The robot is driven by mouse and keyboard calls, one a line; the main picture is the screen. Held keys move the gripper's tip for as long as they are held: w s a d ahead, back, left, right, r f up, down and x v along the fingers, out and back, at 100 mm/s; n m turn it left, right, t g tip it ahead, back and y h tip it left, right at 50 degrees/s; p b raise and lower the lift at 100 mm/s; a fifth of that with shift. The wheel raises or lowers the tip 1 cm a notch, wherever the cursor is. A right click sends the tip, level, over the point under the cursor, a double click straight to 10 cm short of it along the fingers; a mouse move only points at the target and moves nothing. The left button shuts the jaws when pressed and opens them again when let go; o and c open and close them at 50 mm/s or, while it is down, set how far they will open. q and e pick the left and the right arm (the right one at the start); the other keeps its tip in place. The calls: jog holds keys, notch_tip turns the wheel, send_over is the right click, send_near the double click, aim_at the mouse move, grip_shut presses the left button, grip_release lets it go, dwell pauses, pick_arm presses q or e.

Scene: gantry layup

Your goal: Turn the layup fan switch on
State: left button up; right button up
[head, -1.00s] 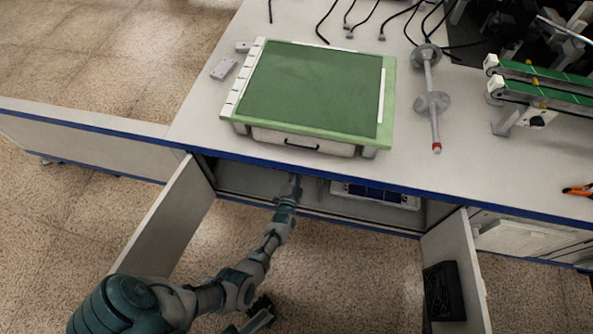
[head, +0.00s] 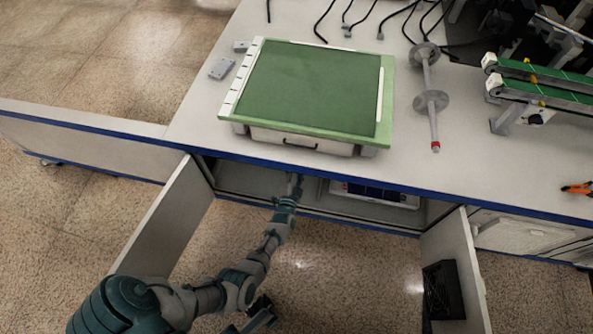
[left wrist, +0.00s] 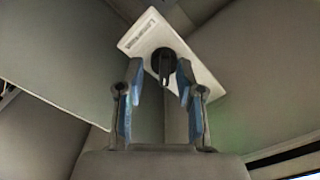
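The switch (left wrist: 163,62) is a black rotary knob on a white plate with a printed strip, mounted on a grey wall of the cabinet interior. It shows in the left wrist view; the head view does not show it. My left gripper (left wrist: 160,72) is open, with its two fingertips on either side of the knob. Small gaps seem to remain beside the knob; contact is unclear. In the head view my left arm reaches into the open cabinet, and the left gripper (head: 296,182) is partly under the table edge. I cannot make out my right gripper.
The left cabinet door (head: 168,215) and right cabinet door (head: 455,255) stand open. A black fan box (head: 443,290) is on the right door. A blue-and-white panel (head: 375,193) lies inside the cabinet. A green-topped box (head: 312,90) rests on the table (head: 420,175).

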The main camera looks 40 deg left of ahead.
pick_arm(q)
jog(key=v, duration=1.2)
jog(key=shift+f, duration=0.1)
